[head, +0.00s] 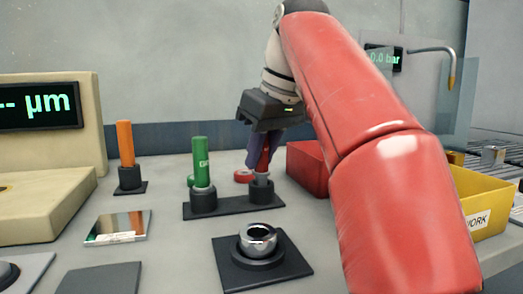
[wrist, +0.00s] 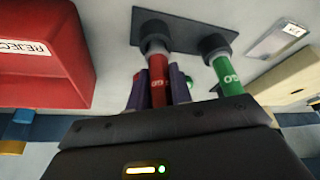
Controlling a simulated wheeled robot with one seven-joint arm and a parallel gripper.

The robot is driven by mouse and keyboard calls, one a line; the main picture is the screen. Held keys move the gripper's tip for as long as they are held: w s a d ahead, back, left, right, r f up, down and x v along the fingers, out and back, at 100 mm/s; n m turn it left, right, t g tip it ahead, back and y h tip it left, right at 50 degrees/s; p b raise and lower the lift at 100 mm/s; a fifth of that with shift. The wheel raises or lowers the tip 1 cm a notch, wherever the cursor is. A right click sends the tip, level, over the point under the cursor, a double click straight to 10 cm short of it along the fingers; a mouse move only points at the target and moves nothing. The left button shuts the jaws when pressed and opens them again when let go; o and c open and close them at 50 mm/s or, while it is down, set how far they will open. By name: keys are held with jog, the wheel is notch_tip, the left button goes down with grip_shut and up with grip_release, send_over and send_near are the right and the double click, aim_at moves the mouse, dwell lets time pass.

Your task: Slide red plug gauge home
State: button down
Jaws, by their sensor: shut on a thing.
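The red plug gauge (wrist: 157,82) stands between the purple fingers of my gripper (wrist: 158,92), which is shut on its red handle. Its grey end meets a black socket (wrist: 154,30) on the dark base plate; how deep it sits cannot be told. In the head view, my gripper (head: 262,155) comes down from above around the red handle, over the right socket (head: 261,191) of the plate (head: 235,208). The green plug gauge (head: 201,160) stands upright in the left socket and also shows in the wrist view (wrist: 227,77).
A metal ring (head: 257,238) sits on a black fixture in front. An orange gauge (head: 125,143) stands in its own holder at left. A red reject bin (head: 307,168) is right behind my gripper, and a yellow bin (head: 485,200) is far right.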

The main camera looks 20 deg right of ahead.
jog(key=shift+f+b, duration=0.55)
jog(key=shift+f, duration=0.25)
jog(key=c, duration=1.2)
grip_release()
jog(key=shift+o, duration=0.2)
jog(key=p+v, duration=0.4)
jog(key=v, duration=0.3)
jog(key=shift+w+r, duration=0.1)
jog(key=shift+s+d+r, duration=0.1)
jog(key=shift+s+r, duration=0.1)
jog(key=shift+r, duration=0.1)
